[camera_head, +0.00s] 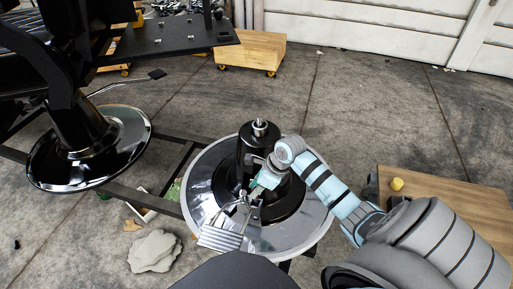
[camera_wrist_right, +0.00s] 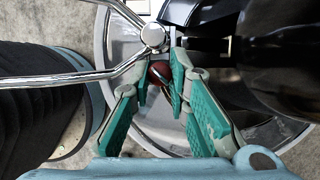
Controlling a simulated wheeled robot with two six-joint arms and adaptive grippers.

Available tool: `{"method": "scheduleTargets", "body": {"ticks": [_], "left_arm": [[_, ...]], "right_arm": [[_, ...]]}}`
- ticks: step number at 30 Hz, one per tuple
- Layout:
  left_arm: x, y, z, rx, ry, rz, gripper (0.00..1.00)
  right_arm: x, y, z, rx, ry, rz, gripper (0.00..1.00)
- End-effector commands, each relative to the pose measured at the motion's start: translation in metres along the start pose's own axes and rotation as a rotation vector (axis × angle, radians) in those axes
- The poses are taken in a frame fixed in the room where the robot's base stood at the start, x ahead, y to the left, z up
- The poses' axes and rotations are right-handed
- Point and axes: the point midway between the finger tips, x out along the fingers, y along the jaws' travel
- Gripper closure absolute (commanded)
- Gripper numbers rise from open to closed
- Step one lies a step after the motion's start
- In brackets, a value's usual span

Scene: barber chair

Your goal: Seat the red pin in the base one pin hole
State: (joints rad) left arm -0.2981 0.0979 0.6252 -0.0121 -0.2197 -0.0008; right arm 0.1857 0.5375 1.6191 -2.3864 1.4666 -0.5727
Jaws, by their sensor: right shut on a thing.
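The base (camera_head: 208,180) is a wide chrome disc with a black column (camera_head: 259,150) at its middle. My right gripper (camera_head: 256,187) reaches in from the right, low in front of the column. In the right wrist view my right gripper (camera_wrist_right: 163,80) has its teal fingers shut on the red pin (camera_wrist_right: 160,71), whose dark red rounded end shows between the fingertips. A chrome footrest frame (camera_wrist_right: 152,38) lies just beyond the fingertips. The pin hole is hidden or too small to make out. My left gripper is not in view.
The footrest plate (camera_head: 220,238) sticks out in front of the base. A wooden table (camera_head: 450,205) with a yellow knob (camera_head: 397,184) stands at right. Another chair's chrome base (camera_head: 125,150) is at left. A wooden dolly (camera_head: 252,52) and a stone (camera_head: 154,251) lie on the floor.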

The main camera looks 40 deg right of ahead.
Motion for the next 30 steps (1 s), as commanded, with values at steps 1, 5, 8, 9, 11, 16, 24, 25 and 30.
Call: {"method": "scheduleTargets", "body": {"ticks": [1, 5, 8, 9, 11, 16, 24, 25, 30], "left_arm": [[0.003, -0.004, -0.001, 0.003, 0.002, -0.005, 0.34], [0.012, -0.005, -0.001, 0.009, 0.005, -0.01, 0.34], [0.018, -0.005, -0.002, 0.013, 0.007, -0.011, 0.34], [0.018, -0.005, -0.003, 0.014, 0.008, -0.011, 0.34], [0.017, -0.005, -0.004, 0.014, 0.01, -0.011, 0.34], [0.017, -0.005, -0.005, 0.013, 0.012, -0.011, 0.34], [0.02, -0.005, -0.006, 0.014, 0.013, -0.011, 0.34], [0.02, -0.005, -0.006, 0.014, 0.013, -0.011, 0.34], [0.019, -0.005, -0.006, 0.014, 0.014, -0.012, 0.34]], "right_arm": [[0.006, 0.0, -0.003, 0.001, 0.001, 0.001, 1.0], [0.028, 0.001, -0.012, 0.002, 0.001, 0.003, 1.0], [0.043, 0.0, -0.018, 0.001, 0.001, 0.001, 1.0], [0.044, 0.0, -0.018, 0.0, 0.001, 0.0, 1.0], [0.043, 0.0, -0.018, 0.0, 0.0, 0.0, 1.0], [0.043, 0.0, -0.018, 0.0, 0.0, 0.0, 1.0], [0.046, 0.0, -0.019, 0.0, 0.0, 0.0, 0.75], [0.046, 0.0, -0.019, 0.0, 0.0, 0.0, 0.75], [0.046, 0.0, -0.019, 0.0, 0.0, 0.0, 0.75]]}}
